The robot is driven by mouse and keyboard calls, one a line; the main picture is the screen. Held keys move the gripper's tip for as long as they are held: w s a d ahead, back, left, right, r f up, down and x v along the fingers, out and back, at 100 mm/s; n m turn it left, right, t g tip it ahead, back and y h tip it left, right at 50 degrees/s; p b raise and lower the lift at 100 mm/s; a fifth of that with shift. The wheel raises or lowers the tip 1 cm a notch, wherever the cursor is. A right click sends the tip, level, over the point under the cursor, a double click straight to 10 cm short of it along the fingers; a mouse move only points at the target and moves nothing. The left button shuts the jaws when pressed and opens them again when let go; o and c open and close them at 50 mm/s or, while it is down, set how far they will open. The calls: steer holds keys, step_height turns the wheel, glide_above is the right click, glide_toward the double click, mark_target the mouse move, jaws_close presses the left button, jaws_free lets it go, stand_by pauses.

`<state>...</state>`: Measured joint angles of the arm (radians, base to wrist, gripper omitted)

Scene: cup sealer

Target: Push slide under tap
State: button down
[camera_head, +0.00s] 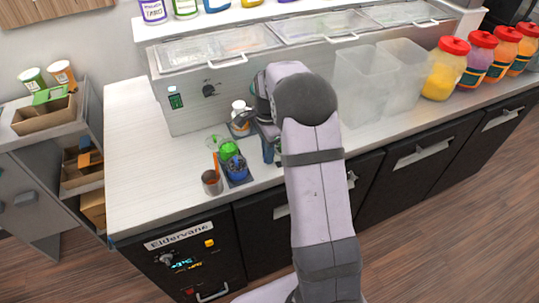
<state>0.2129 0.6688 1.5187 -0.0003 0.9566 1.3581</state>
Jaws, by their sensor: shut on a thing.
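My gripper (262,112) is at the back middle of the counter, partly hidden by my own wrist and arm. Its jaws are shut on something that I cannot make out. A small white and amber object (239,113) stands just left of it, on a dark base. A dark narrow tray (240,181) lies in front and to the left, with a green item (229,149) and a blue item (236,167) on or beside it. A blue-grey upright part (268,146) shows below my wrist. I cannot tell for certain which parts are the slide and the tap.
A metal cup (212,183) with an orange stick stands near the front edge. Clear bins (364,85) and red-lidded jars (445,68) stand to the right. A lidded cold unit (225,85) runs along the back. The counter's left end (140,160) is bare.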

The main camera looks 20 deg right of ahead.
steer(key=w+p, duration=0.2)
steer(key=w, duration=0.6)
steer(key=shift+r+p, duration=0.1)
steer(key=shift+p, duration=0.2)
steer(key=shift+r, duration=0.1)
steer(key=c, duration=1.8)
jaws_free()
steer(key=shift+w, duration=0.15)
step_height(320, 180, up, 7)
steer(key=b, duration=0.2)
steer(key=shift+b, duration=0.35)
